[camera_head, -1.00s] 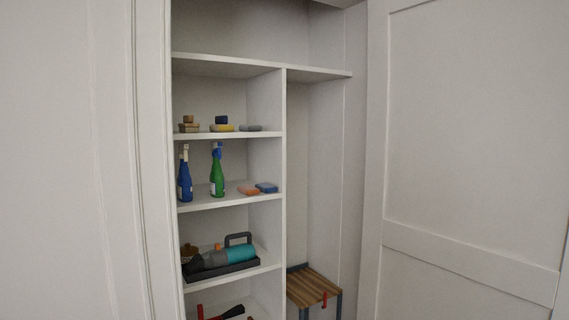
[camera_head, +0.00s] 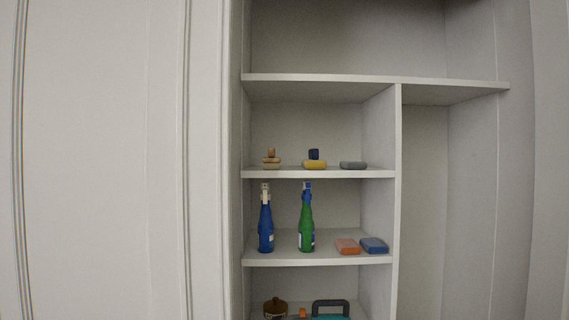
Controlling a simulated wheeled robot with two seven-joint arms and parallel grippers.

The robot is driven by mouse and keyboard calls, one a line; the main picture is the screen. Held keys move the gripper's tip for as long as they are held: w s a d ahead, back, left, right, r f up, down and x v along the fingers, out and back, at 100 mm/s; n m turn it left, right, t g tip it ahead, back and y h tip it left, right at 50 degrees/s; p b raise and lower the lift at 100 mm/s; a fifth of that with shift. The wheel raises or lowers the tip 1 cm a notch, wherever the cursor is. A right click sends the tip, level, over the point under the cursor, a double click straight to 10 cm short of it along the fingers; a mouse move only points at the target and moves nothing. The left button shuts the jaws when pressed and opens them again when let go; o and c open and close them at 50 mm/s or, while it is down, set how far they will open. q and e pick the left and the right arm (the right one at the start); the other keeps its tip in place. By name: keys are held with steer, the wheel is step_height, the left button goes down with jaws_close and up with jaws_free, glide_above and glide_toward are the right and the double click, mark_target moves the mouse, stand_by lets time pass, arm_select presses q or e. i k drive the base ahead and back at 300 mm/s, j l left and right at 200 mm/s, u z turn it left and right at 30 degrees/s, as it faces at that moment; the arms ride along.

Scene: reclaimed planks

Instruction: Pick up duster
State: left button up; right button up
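I cannot clearly pick out a duster among the things in the closet. The upper shelf (camera_head: 290,175) holds a wooden stacked item (camera_head: 271,160), a yellow block with a dark blue top (camera_head: 314,164) and a flat grey block (camera_head: 353,166). The shelf below (camera_head: 300,262) holds a blue spray bottle (camera_head: 266,228), a green spray bottle (camera_head: 306,226), an orange block (camera_head: 347,246) and a blue block (camera_head: 374,245). Neither of my grippers is in view.
A brown-topped item (camera_head: 275,307) and a dark handle (camera_head: 331,305) show at the bottom edge, cut off. A vertical divider (camera_head: 397,200) separates the shelves from an empty tall bay (camera_head: 424,200). A white panel (camera_head: 110,160) fills the left.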

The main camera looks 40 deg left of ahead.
mark_target(314, 162)
steer(key=i+l+u, duration=0.95)
